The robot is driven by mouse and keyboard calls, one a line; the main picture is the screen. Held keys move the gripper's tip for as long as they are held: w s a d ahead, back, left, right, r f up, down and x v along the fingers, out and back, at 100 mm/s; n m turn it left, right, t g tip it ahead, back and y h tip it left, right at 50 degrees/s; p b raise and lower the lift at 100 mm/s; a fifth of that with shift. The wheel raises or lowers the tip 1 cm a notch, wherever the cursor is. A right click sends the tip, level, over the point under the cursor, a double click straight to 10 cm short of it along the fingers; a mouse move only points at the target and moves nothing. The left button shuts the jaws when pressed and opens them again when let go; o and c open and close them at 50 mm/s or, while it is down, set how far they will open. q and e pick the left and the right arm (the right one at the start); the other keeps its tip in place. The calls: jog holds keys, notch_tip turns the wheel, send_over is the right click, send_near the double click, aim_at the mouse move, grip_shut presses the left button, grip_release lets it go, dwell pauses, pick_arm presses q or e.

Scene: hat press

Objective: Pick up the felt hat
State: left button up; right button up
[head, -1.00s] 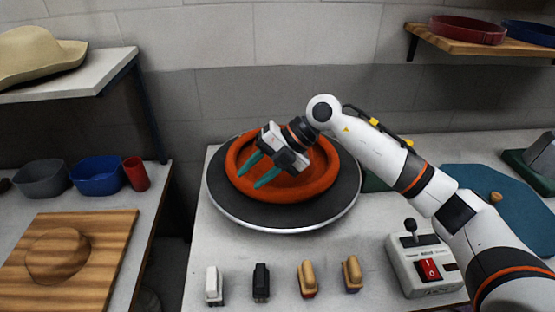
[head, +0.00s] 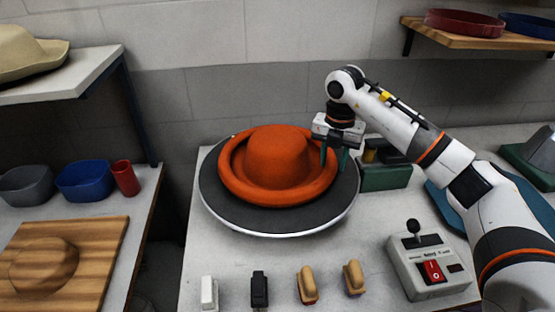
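The orange felt hat (head: 276,152) has a rounded crown and a thick rolled brim. It sits crown up on a dark round plate (head: 235,218) with a pale edge. My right gripper (head: 333,162) points down at the right edge of the brim. Its two teal fingers are apart, one over the brim and the other towards its outer side. I cannot tell whether the fingers touch the felt. My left gripper is not in view.
A control box (head: 428,264) with a lever and red switch stands at the front right. Several small brushes or blocks, including a black one (head: 259,289), line the front. A green box (head: 388,177) is right of the plate. A wooden board (head: 105,245) lies left.

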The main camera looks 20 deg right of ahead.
aim_at(332, 176)
jog(key=shift+d+f+p, duration=0.1)
jog(key=shift+f+p, duration=0.6)
jog(key=shift+f, duration=1.7)
grip_shut()
